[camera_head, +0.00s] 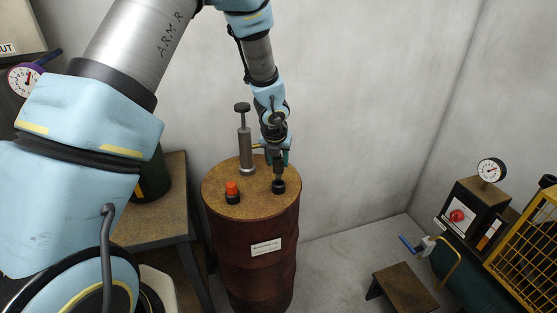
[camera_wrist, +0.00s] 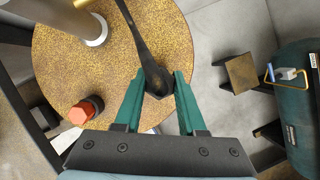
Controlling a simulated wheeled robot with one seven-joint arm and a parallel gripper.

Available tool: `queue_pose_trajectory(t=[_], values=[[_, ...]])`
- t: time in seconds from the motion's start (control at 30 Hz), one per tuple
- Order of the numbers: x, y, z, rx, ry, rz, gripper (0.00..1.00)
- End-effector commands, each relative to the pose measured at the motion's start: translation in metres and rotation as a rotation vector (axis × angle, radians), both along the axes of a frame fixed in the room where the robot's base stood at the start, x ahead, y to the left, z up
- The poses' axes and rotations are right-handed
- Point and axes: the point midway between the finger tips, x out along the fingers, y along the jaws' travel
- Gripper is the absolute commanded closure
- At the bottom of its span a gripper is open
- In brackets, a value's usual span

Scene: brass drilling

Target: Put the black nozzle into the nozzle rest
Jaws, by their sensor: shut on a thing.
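My gripper (camera_wrist: 160,82) has green fingers closed on the black nozzle (camera_wrist: 140,42), a long dark piece that runs up and left and widens between the fingertips. In the head view my gripper (camera_head: 277,158) is above the right part of the drum top, and the nozzle (camera_head: 278,171) points down from it. Directly below is a short black cup (camera_head: 278,187) on the drum, which looks like the nozzle rest. The nozzle's lower end meets or overlaps this cup; I cannot tell whether it is inside. In the wrist view the rest is not clearly visible.
The rusty drum (camera_head: 250,270) carries a grey hand pump (camera_head: 245,150) behind left and a red-capped fitting (camera_head: 232,190) at front left. A table (camera_head: 170,215) stands left. A low stool (camera_head: 405,288) and a green tank machine (camera_head: 460,265) stand right.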

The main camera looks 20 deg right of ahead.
Motion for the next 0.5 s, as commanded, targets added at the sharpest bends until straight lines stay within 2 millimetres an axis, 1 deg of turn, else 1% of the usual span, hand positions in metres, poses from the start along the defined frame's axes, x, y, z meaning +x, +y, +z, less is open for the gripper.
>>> queue_pose_trajectory(t=[0.03,0.5], values=[[0.0,0.0,-0.007,-0.001,-0.001,0.0,1.0],[0.0,0.0,-0.037,-0.002,0.0,0.001,1.0]])
